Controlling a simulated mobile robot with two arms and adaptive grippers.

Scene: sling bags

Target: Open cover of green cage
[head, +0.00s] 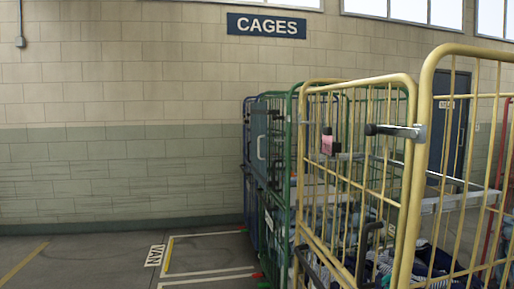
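The green cage (292,150) stands right of the middle in the head view, behind the yellow cage. A dark green panel with a pale handle (262,147) is on its left side, and it looks upright. Whether this panel is the cover, I cannot tell. Much of the green cage is hidden by the yellow bars. Neither of my grippers shows in this view.
A yellow cage (412,170) fills the right foreground, with dark cloth items (430,262) inside. A blue cage (247,160) stands behind the green one. Floor at left is clear, with a VAN marking (155,256). A CAGES sign (266,26) hangs on the back wall.

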